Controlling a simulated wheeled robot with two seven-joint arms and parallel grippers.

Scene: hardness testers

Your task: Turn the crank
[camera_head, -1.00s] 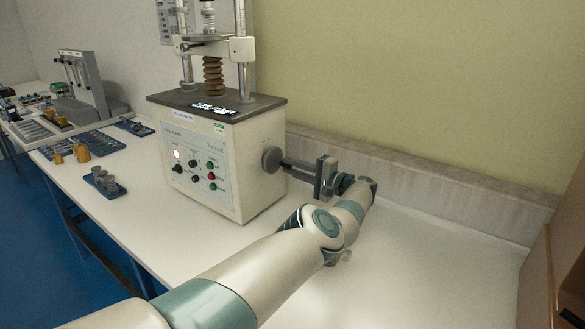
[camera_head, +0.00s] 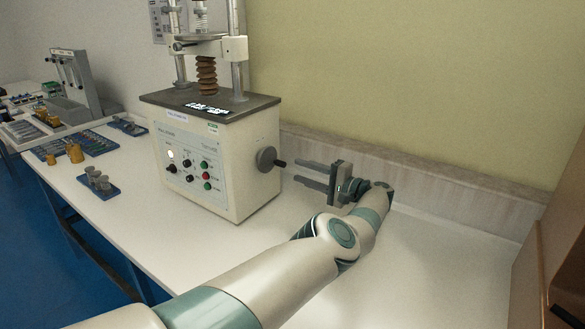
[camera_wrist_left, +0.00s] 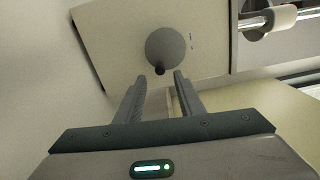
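The crank (camera_head: 268,159) is a grey disc with a short dark handle (camera_head: 281,163) on the right side of the cream hardness tester (camera_head: 223,165). In the left wrist view the disc (camera_wrist_left: 166,47) is ahead of the fingers, with its handle (camera_wrist_left: 160,70) near the bottom of the disc. My left gripper (camera_head: 299,172) is open, its two fingers pointing at the crank. A visible gap separates the fingertips from the handle in the head view. Nothing is between the fingers. My right gripper is not in view.
The tester stands on a white table (camera_head: 190,232) against a low wall ledge (camera_head: 420,180). A blue tray with grey cylinders (camera_head: 98,182) and brass pieces (camera_head: 75,153) lie to its left. A brown wooden panel (camera_head: 555,250) stands at the right edge.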

